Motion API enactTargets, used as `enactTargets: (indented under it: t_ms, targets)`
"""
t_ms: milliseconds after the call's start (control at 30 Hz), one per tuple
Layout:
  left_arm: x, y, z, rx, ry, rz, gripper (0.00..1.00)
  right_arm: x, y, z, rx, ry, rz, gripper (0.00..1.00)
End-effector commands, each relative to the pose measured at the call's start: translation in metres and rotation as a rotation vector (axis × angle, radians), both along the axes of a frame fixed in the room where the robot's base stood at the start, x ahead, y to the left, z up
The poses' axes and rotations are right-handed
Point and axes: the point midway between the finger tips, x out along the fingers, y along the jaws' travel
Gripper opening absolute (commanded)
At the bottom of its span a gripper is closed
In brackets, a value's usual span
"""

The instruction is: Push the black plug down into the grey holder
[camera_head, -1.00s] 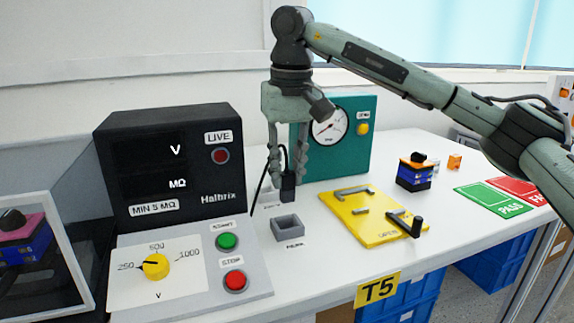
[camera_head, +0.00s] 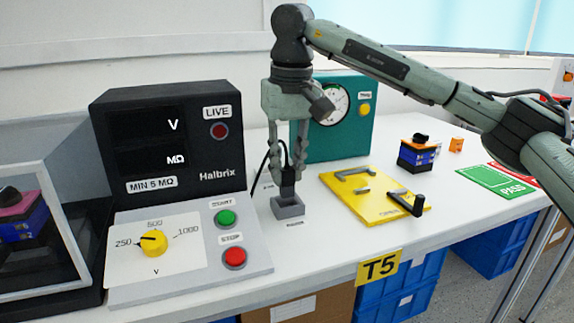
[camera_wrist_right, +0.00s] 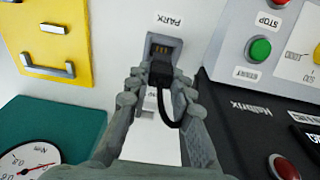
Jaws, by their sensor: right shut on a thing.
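The black plug (camera_head: 288,189) is upright between the fingers of my right gripper (camera_head: 286,172), which is shut on it. The grey holder (camera_head: 289,210) is a small open box on the white table, directly below the plug. The plug's lower end is at the holder's opening; I cannot tell how far inside it is. In the right wrist view, the plug (camera_wrist_right: 161,72) covers the near part of the holder (camera_wrist_right: 164,41), and gold-coloured contacts show inside. A black cable loops from the plug beside my fingers. My left gripper is not in view.
The Halbrix tester (camera_head: 170,150) stands left of the holder, with its green start button (camera_head: 225,217) and red stop button (camera_head: 234,257). A yellow fixture plate (camera_head: 365,207) lies to the right. A teal gauge box (camera_head: 345,140) stands behind.

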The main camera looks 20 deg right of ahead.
Motion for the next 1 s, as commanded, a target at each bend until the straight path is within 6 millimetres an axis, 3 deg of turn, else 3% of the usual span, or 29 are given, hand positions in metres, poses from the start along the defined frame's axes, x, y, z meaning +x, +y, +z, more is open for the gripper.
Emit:
enactTargets:
  t_ms: [1000]
  targets:
    - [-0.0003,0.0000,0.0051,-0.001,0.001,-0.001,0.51,-0.0001,-0.0001,0.0008,0.000,0.001,0.000,0.00]
